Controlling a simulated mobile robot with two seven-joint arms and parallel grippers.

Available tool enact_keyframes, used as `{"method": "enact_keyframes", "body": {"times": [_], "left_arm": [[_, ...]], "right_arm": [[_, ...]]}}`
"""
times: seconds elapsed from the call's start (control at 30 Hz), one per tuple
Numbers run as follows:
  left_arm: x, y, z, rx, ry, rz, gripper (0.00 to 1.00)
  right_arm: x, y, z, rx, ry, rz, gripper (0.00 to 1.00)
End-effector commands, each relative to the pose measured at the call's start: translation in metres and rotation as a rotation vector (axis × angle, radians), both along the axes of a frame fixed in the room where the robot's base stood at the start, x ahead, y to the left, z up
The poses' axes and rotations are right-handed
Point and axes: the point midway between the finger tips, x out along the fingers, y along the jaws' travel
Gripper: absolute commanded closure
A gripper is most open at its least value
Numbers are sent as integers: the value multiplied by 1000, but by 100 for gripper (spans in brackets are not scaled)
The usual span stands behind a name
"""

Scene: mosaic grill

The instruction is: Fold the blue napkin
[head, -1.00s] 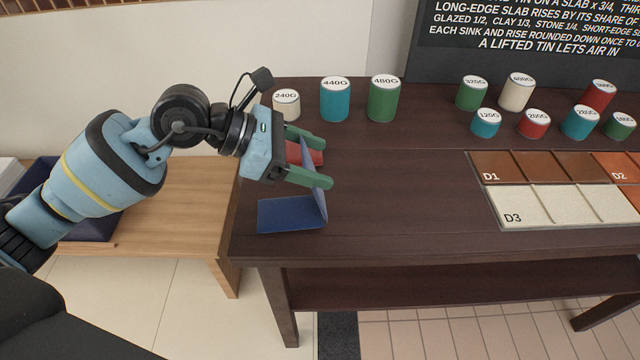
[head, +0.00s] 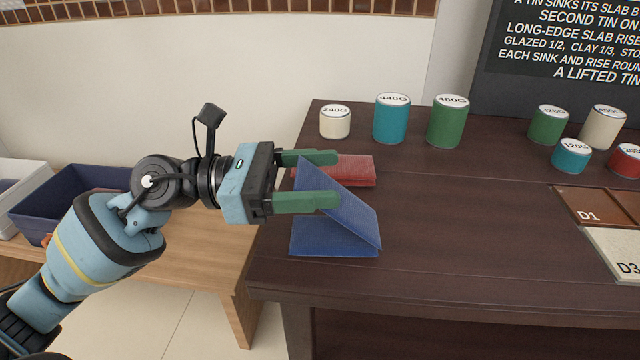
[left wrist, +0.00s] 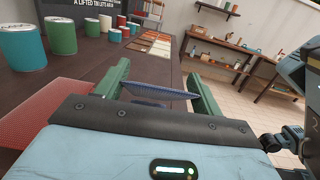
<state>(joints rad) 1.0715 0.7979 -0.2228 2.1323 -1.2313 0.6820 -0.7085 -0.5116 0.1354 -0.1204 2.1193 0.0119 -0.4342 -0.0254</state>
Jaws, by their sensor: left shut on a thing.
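The blue napkin (head: 345,215) lies near the left end of the dark table in the head view. Its lower half is flat on the table. Its other half is raised from a crease on the right and slants up and left over the flat half. My left gripper (head: 336,179) is shut on the raised half, with its green fingers on either side of it. In the left wrist view the napkin (left wrist: 160,91) shows as a thin blue sheet between the fingers. My right gripper is not in view.
A folded red cloth (head: 352,171) lies just behind the napkin. Behind it stand a cream tin (head: 335,123), a teal tin (head: 391,121) and a green tin (head: 447,124). Tiled slabs (head: 612,250) lie at the right. The table between napkin and slabs is clear.

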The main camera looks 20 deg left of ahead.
Motion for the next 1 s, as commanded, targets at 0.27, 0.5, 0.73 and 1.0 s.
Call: {"method": "enact_keyframes", "body": {"times": [0.27, 0.5, 0.73, 1.0], "left_arm": [[0, 0, -3, -26, -11, 0, 74], [0, 0, -2, -26, -12, -1, 74], [0, 0, -2, -27, -12, 0, 13], [0, 0, -2, -26, -11, 0, 10]], "right_arm": [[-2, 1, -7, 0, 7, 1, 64], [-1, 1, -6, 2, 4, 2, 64], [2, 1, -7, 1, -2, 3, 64], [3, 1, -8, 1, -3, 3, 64]]}}
